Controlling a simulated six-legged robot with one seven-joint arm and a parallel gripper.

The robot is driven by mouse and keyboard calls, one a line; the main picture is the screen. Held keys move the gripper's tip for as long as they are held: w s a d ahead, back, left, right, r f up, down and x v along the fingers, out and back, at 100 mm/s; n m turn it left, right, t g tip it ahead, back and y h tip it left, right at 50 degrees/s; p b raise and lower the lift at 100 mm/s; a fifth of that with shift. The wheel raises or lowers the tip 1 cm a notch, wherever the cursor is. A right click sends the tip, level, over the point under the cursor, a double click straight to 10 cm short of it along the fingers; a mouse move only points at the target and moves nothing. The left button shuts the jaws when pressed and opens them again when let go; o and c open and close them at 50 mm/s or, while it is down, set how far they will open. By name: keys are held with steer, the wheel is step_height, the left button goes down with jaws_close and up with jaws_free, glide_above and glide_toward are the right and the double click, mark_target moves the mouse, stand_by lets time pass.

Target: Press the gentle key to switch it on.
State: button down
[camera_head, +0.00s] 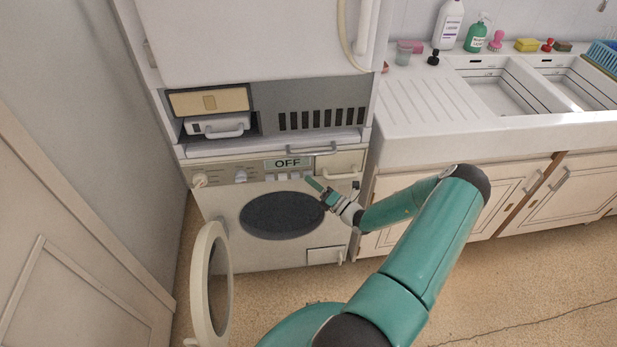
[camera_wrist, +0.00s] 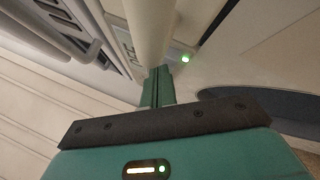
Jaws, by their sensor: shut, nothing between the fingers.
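The washing machine (camera_head: 228,200) has a display (camera_head: 287,163) reading OFF. Small pale keys (camera_head: 283,177) sit in a row below it. Their labels are too small to read, so I cannot tell which is the gentle key. My gripper (camera_head: 310,182) is at the right end of this row, its fingers shut and empty. In the wrist view my gripper (camera_wrist: 158,84) points at the panel, with a pale rounded bar (camera_wrist: 151,30) just beyond the fingertips. I cannot tell whether they touch it. A green light (camera_wrist: 185,58) glows to its right.
The round door (camera_head: 211,280) of the machine hangs open at the lower left. A cabinet (camera_head: 270,40) stands above; a sink counter (camera_head: 430,105) is to the right.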

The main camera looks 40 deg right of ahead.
steer(key=s+a, duration=0.3)
steer(key=s, duration=0.2)
steer(key=shift+a, duration=0.2)
stand_by(0.4)
